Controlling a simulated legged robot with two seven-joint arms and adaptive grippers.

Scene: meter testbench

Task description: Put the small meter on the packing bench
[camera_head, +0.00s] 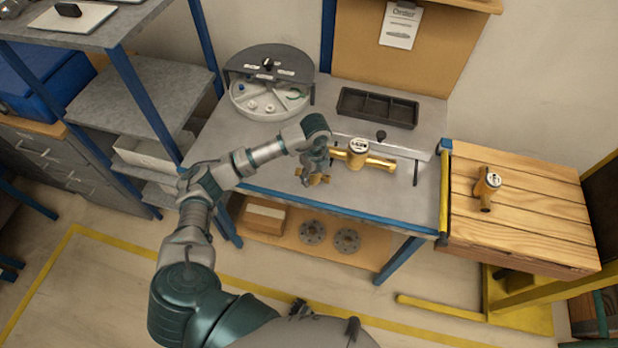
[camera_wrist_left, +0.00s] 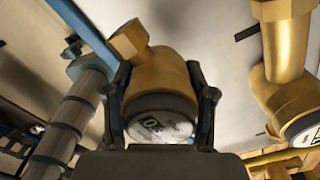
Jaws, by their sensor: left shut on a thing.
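My left gripper (camera_head: 315,168) is over the front part of the grey workbench (camera_head: 270,165), shut on a small brass meter (camera_head: 313,179). In the head view the gripper mostly hides this meter. In the left wrist view the small meter (camera_wrist_left: 160,82) sits between the two fingers, its round white dial toward the camera. I cannot tell whether it still touches the bench. A larger brass meter (camera_head: 380,162) lies just right of the gripper. The wooden-topped bench (camera_head: 545,215), which looks like the packing bench, stands at the right.
Another brass meter (camera_head: 487,185) sits on the left part of the wooden top; its right side is clear. A black divided tray (camera_head: 377,107) and a round grey unit (camera_head: 268,85) stand at the back of the workbench.

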